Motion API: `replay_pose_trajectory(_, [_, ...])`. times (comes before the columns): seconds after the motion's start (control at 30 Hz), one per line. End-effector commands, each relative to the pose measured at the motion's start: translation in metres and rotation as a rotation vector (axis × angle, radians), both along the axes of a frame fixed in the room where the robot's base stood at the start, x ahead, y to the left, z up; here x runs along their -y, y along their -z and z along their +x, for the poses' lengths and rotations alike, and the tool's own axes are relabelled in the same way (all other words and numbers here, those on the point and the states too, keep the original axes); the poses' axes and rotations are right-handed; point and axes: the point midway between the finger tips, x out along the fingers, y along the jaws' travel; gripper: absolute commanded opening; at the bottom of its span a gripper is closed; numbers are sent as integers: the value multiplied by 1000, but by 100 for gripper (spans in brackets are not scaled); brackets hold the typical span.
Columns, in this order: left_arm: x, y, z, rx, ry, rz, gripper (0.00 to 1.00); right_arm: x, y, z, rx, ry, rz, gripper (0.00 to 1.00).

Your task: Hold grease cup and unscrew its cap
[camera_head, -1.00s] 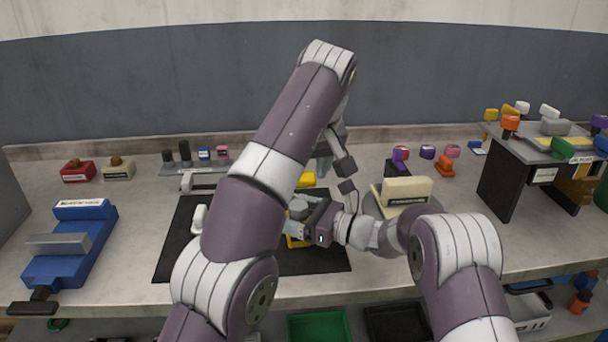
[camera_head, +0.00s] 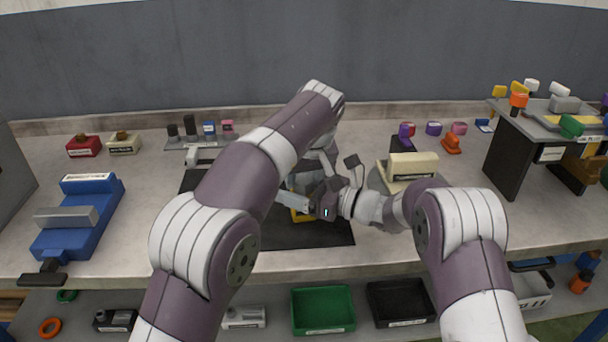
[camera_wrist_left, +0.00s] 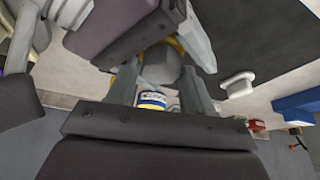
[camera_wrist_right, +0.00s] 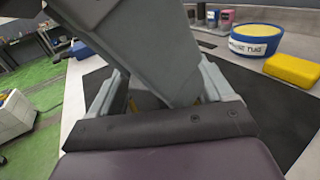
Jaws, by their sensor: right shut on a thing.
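The grease cup shows as a grey faceted body (camera_wrist_left: 160,66) with a yellow edge behind it in the left wrist view. My right gripper (camera_head: 310,206) is shut on it above the dark mat; that grip is largely hidden. My left gripper (camera_wrist_left: 158,78) comes down from above, its two fingers on either side of the grey part with some room between; it appears open. I cannot tell whether a finger touches it. In the right wrist view, a big grey part of my left gripper covers the cup between my right fingers (camera_wrist_right: 165,98); only yellow slivers show.
A blue vise-like fixture (camera_head: 78,215) is at left. A cream block (camera_head: 413,165) on a round plate is at right, near my right forearm.

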Motion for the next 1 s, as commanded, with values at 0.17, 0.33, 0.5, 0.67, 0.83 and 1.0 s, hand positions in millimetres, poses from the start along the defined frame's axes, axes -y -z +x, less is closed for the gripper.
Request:
replay_pose_trajectory(0.17, [0,0,0,0,0,0,15,0,0,0,0,0,0,26])
replay_pose_trajectory(0.33, [0,0,0,0,0,0,57,0,0,0,0,0,0,26])
replay_pose_trajectory(0.5, [1,0,0,0,0,-1,74,0,0,0,0,-1,0,26])
replay_pose_trajectory(0.67, [1,0,0,0,2,-2,74,-1,0,0,1,-3,-1,26])
replay_pose_trajectory(0.83, [2,0,-1,0,3,-3,77,-2,0,-1,1,-4,-1,26])
replay_pose_trajectory(1.0, [3,-1,-1,0,3,-4,77,-2,0,-1,1,-5,-1,26])
